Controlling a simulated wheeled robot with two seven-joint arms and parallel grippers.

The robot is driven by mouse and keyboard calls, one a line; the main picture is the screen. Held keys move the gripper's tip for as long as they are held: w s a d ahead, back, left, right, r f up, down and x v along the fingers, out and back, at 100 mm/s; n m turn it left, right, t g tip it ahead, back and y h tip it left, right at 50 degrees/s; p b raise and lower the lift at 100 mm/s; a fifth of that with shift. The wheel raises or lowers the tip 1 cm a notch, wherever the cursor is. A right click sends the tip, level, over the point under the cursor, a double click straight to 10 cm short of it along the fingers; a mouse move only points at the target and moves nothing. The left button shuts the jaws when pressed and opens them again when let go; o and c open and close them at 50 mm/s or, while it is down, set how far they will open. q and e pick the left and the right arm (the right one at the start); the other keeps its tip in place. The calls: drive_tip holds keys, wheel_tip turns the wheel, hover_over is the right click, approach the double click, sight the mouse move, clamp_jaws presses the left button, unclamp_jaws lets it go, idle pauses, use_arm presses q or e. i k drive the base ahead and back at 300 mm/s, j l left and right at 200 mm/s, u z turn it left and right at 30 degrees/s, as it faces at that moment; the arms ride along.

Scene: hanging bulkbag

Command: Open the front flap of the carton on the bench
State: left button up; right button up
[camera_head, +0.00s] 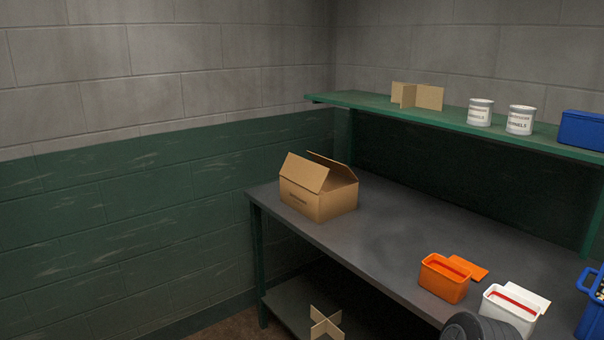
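The brown cardboard carton (325,204) sits upright near the left end of the grey bench (385,245). Small dark print shows on its front-left face. One flap (303,172) rises from the top edge of the printed face and is tilted. Another flap (334,166) slopes up behind it, with a gap between the two. The inside of the carton is hidden. Neither of my grippers can be seen, and nothing touches the carton.
An orange box (443,281) and a white box (502,312), both with lids open, stand right of the carton. A blue container (592,316) is at the right edge. A green shelf (375,105) overhangs the back. The bench around the carton is clear.

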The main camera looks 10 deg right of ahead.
sight(311, 176)
drive_tip(key=i+j+z, duration=0.1)
drive_tip(key=z, duration=0.95)
drive_tip(key=i+j+z, duration=0.35)
drive_tip(key=j+z, duration=0.15)
drive_tip(key=j, duration=0.25)
drive_tip(key=i+j+z, duration=0.2)
drive_tip(key=j, duration=0.2)
drive_tip(key=j+z, duration=0.25)
drive_tip(key=j, duration=0.15)
drive_tip(key=i+j, duration=0.1)
drive_tip(key=j, duration=0.75)
drive_tip(key=i+j, duration=0.15)
drive_tip(key=j, duration=0.3)
